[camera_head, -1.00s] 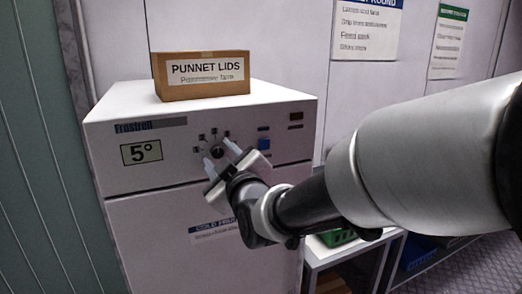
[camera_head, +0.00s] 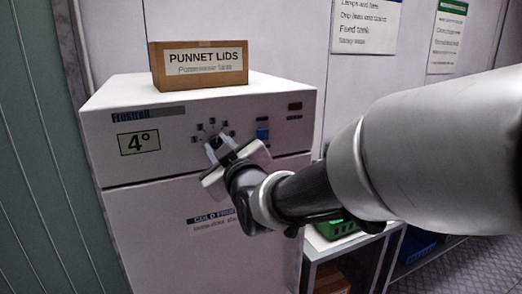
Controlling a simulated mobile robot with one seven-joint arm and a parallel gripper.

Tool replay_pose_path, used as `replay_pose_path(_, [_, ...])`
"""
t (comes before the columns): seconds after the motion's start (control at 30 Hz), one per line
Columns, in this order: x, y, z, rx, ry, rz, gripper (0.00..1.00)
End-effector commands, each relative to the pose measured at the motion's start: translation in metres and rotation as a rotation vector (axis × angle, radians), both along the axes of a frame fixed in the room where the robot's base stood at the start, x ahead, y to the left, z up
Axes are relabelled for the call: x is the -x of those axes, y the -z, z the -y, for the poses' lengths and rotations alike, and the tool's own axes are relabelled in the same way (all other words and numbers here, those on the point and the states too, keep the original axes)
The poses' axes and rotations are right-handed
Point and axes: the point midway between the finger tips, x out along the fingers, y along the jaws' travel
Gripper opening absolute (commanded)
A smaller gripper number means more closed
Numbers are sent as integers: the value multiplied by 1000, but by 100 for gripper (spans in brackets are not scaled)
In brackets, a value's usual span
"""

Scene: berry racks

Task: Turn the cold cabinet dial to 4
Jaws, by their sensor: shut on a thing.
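The cold cabinet (camera_head: 105,150) is a white box-shaped unit at the left centre.
A cardboard box labelled PUNNET LIDS (camera_head: 200,65) stands on top of the cabinet. A blue switch (camera_head: 263,129) is on the panel just right of the dial. A low table (camera_head: 318,245) with a green crate (camera_head: 337,228) stands to the right, behind my arm.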

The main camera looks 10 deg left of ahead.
Motion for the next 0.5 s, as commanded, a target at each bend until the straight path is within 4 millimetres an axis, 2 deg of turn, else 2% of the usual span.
replay_pose_path(0.5, [0,1,0,-335,-1,-201,0])
